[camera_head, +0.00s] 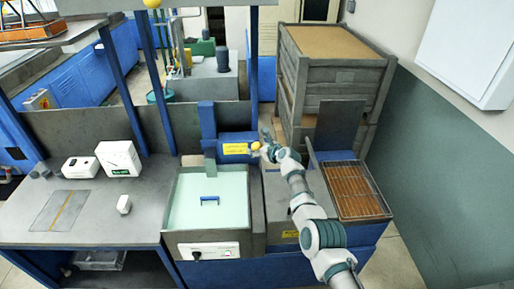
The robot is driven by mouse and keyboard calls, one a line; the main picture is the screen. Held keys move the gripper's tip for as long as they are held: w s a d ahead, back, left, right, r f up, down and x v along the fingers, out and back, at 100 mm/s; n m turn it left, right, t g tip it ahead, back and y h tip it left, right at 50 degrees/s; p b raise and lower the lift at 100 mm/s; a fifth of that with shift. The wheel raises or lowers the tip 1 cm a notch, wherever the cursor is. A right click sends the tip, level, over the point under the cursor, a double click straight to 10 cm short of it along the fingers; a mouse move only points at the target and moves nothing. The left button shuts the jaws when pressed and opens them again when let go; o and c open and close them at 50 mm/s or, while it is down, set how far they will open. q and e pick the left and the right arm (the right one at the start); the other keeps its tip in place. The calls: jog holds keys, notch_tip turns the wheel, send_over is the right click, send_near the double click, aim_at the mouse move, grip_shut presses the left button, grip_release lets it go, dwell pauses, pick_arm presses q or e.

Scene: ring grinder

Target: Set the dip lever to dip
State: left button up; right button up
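A lever with a round yellow knob (255,146) sits at the right end of a blue box (228,157) with a yellow label, behind the tank. I take it for the dip lever; its rod is mostly hidden. My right gripper (266,137) is at the knob, just to its right and above. The fingers are small and dark, and I cannot tell whether they touch the knob or are open or shut. A tank (180,220) of pale green liquid stands in front, with a blue handle (209,199) showing in it. My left gripper is not in view.
A wire-topped tray (355,190) lies right of my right arm. Stacked wooden crates (340,80) stand behind. White boxes (118,158) sit on the left bench. A control panel (207,250) fronts the tank.

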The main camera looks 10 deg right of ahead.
jog(key=shift+s+d+r, duration=0.1)
jog(key=shift+s+r, duration=0.15)
jog(key=shift+s, duration=0.1)
jog(key=shift+v, duration=0.9)
jog(key=v, duration=0.9)
jog(key=shift+d, duration=0.15)
